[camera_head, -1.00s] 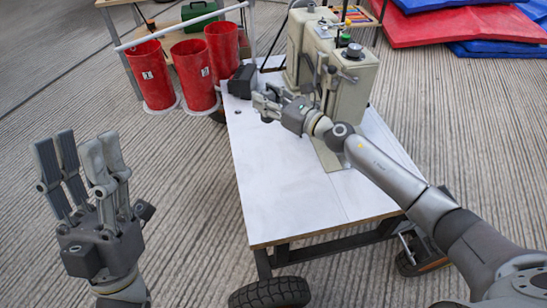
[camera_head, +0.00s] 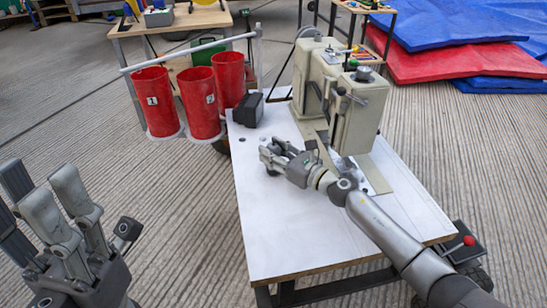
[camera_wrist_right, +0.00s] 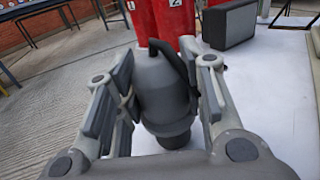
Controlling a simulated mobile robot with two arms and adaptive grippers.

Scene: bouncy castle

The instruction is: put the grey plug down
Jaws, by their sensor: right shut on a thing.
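The grey plug (camera_wrist_right: 163,92) is a rounded grey body with a dark handle on top and a darker lower end. In the right wrist view it stands between the fingers of my right gripper (camera_wrist_right: 165,95), which is shut on it. Whether the plug touches the table I cannot tell. My left gripper (camera_head: 40,190) is open and empty at the lower left, away from the table.
A black box (camera_head: 247,109) sits at the table's far left corner. A beige machine (camera_head: 342,95) stands at the back right. Red buckets (camera_head: 200,102) hang beyond the left edge, also seen in the wrist view (camera_wrist_right: 166,15). The front of the table is clear.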

